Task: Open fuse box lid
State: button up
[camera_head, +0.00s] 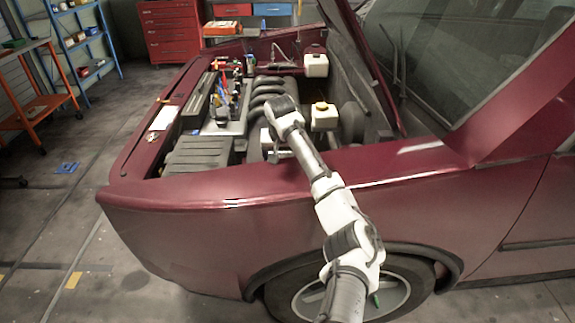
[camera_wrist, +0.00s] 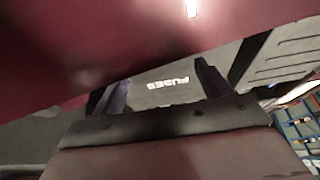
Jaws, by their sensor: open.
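The fuse box lid (camera_wrist: 150,100) shows in the wrist view as a grey surface with the white word FUSES, which reads upside down. My gripper (camera_wrist: 163,74) is open, with one dark finger on each side of the word. Nothing shows between the fingers. Whether the fingertips touch the lid cannot be told. In the head view my arm reaches over the red fender into the engine bay, and my gripper (camera_head: 278,155) is low behind the fender's edge, partly hidden. I cannot make out the fuse box in the head view.
The red fender (camera_head: 240,186) lies close beside the gripper and fills the upper part of the wrist view (camera_wrist: 90,45). A ribbed dark cover (camera_head: 198,155) sits to the left. A white yellow-capped reservoir (camera_head: 323,118) and the raised hood (camera_head: 362,55) are near the arm.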

jog(key=shift+s+a+f, duration=0.1)
jog(key=shift+s+f, duration=0.15)
jog(key=shift+f, duration=0.3)
jog(key=shift+r, duration=0.1)
